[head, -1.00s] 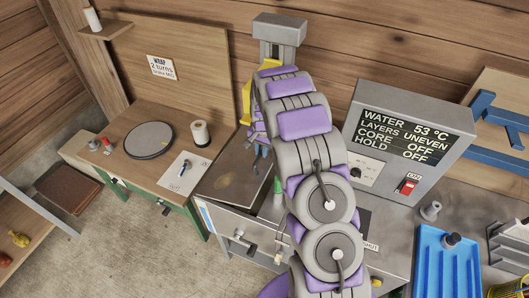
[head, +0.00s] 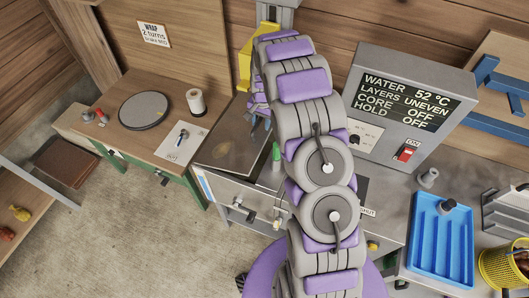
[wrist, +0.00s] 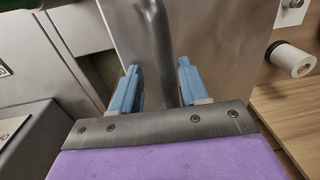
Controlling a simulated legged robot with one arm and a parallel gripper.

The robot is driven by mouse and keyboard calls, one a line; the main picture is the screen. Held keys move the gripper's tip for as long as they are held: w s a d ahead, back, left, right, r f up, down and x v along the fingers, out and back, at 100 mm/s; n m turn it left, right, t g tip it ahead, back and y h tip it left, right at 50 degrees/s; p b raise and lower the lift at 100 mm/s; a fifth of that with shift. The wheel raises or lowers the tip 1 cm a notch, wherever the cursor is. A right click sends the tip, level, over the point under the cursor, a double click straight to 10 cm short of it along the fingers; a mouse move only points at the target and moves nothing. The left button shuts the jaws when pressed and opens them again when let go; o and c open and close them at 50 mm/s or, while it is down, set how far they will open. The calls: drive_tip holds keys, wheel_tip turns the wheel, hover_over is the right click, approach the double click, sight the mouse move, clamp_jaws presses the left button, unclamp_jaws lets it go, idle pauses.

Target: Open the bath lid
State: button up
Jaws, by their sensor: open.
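The bath lid (head: 228,148) is a flat, shiny metal plate at the left end of the steel bench, left of my arm. In the wrist view the lid (wrist: 225,50) fills the middle, with a dark gap beside its left edge. My gripper (head: 262,123) is at the lid's right side in the head view. In the wrist view my gripper (wrist: 159,70) is open, its two blue fingers apart over the lid. Contact is unclear.
A grey control box (head: 408,105) reads water 52 °C. A blue tray (head: 441,240) and yellow basket (head: 505,265) stand at right. A green object (head: 276,153) is right of the lid. The wooden table (head: 110,90) at left holds a round disc (head: 145,110) and a roll (head: 196,102).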

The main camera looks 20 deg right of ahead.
drive_tip(key=f+b, duration=0.2)
drive_tip(key=s+d+f+b, duration=0.1)
drive_tip(key=shift+f+t+y, duration=0.35)
drive_tip(key=shift+t+y, duration=0.05)
drive_tip(key=shift+s+b, duration=0.15)
drive_tip(key=shift+b, duration=0.15)
wheel_tip(320, 180, up, 17)
drive_tip(key=s+d+p, duration=0.2)
drive_tip(key=p, duration=0.1)
drive_tip(key=s+a+r+n+b, duration=0.1)
drive_tip(key=s+a, duration=0.3)
drive_tip(key=s, duration=0.4)
drive_tip(key=s+a+r+n+g+b, duration=0.1)
drive_tip(key=s+a+n+b, duration=0.2)
drive_tip(key=s, duration=0.5)
drive_tip(key=s+a+r+n+g+b, duration=0.1)
drive_tip(key=s+a+n+b, duration=0.1)
drive_tip(key=s+a, duration=0.3)
drive_tip(key=s+b, duration=0.1)
drive_tip(key=s, duration=0.2)
drive_tip(key=shift+a+r, duration=0.15)
drive_tip(key=shift+a, duration=0.2)
